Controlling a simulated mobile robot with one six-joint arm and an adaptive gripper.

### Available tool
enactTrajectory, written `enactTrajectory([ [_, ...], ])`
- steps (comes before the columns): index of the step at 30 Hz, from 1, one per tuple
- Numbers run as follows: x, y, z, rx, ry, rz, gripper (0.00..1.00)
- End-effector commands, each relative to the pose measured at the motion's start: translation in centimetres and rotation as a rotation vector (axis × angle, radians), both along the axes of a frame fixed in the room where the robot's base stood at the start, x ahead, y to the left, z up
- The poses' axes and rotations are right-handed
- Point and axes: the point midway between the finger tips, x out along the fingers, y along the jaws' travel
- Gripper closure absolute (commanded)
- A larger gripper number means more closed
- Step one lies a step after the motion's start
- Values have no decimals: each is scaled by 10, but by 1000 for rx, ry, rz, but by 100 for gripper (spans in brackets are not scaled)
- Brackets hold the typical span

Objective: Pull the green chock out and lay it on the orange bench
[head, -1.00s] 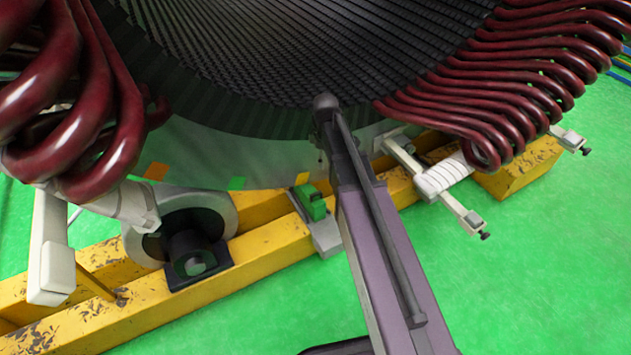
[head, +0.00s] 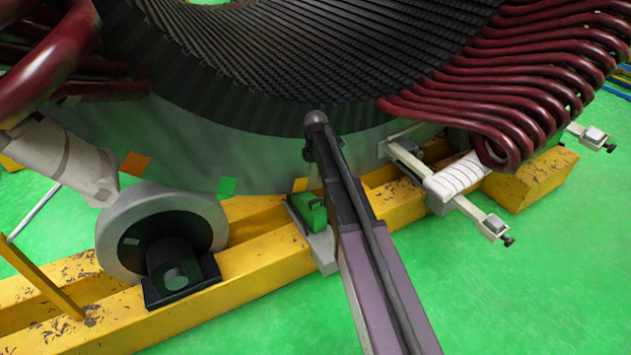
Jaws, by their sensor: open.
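The green chock (head: 309,211) sits on a grey metal block (head: 321,246) at the yellow beam, under the lower edge of the large grey stator ring (head: 260,150). Part of the chock's right side is close behind a long purple-grey link of my own (head: 365,260), which crosses the view from the bottom to the middle. I cannot tell whether the chock touches the ring. My gripper is not in view. No orange bench shows in this view.
A grey roller (head: 122,235) with a black bearing block (head: 180,275) stands left of the chock on worn yellow beams (head: 70,325). Dark red coils (head: 520,85) and white clamp bars (head: 410,158) are at the right. Green floor (head: 530,290) is clear at lower right.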

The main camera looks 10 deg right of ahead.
Motion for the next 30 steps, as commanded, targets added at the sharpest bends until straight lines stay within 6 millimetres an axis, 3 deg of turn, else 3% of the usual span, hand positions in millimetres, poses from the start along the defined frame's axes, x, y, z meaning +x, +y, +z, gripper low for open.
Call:
enactTrajectory([
  [20,4,1,-9,0,0,31,34],
  [30,4,1,-28,0,0,31,34],
])
